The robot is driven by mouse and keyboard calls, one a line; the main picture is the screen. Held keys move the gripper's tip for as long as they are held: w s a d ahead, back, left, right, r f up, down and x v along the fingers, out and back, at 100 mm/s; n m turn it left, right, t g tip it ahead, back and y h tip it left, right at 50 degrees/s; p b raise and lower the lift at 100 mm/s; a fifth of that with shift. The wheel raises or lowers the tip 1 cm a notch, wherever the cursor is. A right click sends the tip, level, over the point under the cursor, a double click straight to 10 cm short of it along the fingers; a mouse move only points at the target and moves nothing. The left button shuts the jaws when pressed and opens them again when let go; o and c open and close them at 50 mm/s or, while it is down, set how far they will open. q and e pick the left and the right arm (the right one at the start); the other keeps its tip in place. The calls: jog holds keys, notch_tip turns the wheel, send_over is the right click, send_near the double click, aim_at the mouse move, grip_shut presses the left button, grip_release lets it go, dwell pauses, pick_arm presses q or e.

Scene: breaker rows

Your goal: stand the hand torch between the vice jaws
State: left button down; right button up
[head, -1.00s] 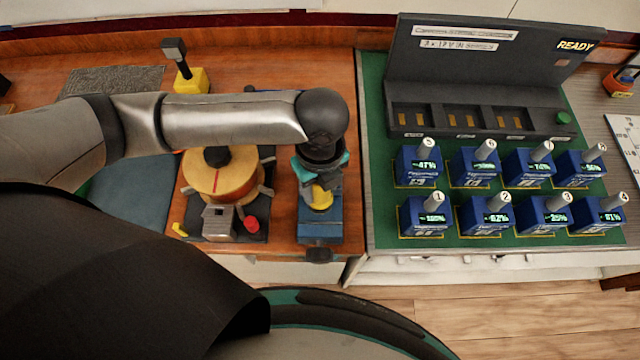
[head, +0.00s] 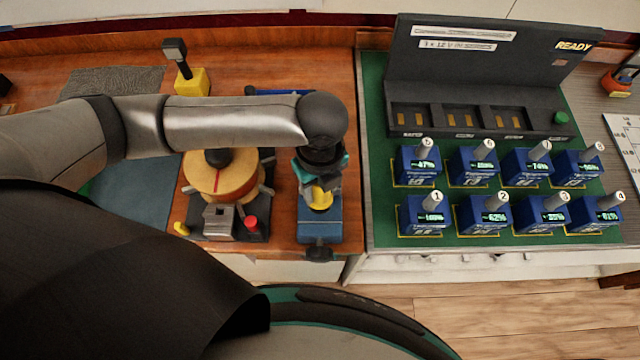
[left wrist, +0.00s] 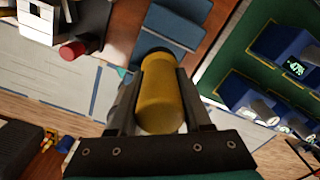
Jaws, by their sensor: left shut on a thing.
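The hand torch (head: 321,199) is a yellow cylinder with a dark end. My left gripper (head: 320,188) is shut on it, over the blue vice (head: 319,229) at the right front of the wooden bench. In the left wrist view the torch (left wrist: 162,100) lies between the two dark fingers (left wrist: 162,95), its dark end toward the vice (left wrist: 187,12). The gripper and torch cover much of the vice jaws, so I cannot tell whether the torch is between them or above them. My right gripper is not in view.
Left of the vice is a round wooden turntable (head: 222,178) with a grey block (head: 219,218) and a red knob (head: 251,223). A yellow-based lamp (head: 192,83) stands behind. To the right, several blue battery packs (head: 421,215) stand on a green mat (head: 376,160) before a dark charger (head: 480,75).

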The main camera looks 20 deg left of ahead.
pick_arm(q)
jog(key=shift+f+b, duration=1.2)
jog(key=shift+f, duration=1.25)
jog(key=shift+f, duration=0.7)
dwell(0.3)
jog(key=shift+c, duration=1.3)
grip_release()
notch_tip(320, 180, up, 14)
jog(key=shift+p, duration=0.55)
jog(key=shift+r, duration=0.65)
jog(key=shift+s, duration=0.1)
